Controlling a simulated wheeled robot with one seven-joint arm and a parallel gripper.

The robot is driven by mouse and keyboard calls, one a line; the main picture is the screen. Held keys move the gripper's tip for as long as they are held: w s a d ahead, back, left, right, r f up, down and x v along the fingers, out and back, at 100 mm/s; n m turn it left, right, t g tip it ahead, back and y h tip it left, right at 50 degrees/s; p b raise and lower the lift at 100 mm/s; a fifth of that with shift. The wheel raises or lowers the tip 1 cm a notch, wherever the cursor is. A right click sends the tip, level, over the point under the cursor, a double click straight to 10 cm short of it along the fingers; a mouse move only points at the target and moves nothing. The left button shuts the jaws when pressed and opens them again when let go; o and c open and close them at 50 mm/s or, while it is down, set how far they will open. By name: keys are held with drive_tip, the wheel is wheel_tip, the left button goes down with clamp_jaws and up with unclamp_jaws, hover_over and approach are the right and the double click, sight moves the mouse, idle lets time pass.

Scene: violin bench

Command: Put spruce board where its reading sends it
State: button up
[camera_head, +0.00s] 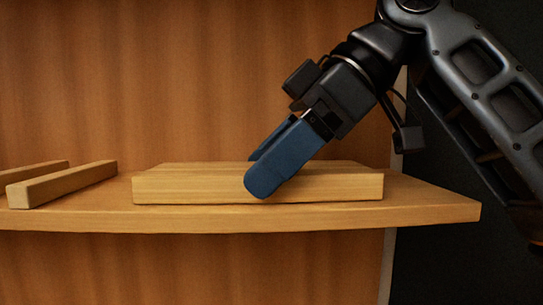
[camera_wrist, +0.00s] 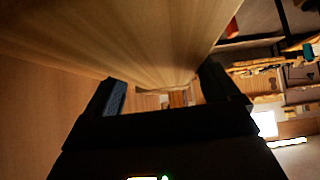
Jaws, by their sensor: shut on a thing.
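The pale spruce board (camera_head: 190,189) lies along the right part of a wooden shelf in the head view, its long edge facing me. My gripper (camera_head: 268,165) reaches down from the upper right, tilted, with its blue fingers at the middle of the board. One finger covers part of the board's front face. The gripper is shut on the board. In the wrist view the board's grained face (camera_wrist: 150,40) fills the upper middle, running down between the two fingers (camera_wrist: 160,95). No reading or display for the board can be made out.
The wooden shelf (camera_head: 430,207) has a free right end just past the board. Two pale wooden strips (camera_head: 65,184) lie on its left part, with a gap before the board. A brown wooden panel (camera_head: 200,80) stands close behind. The wrist view shows blurred shelving (camera_wrist: 270,65) at right.

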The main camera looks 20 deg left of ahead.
drive_tip(key=o, duration=1)
drive_tip(key=shift+o, duration=0.2)
drive_tip(key=b+v, duration=0.1)
drive_tip(key=v, duration=1.1)
drive_tip(key=shift+s, duration=0.1)
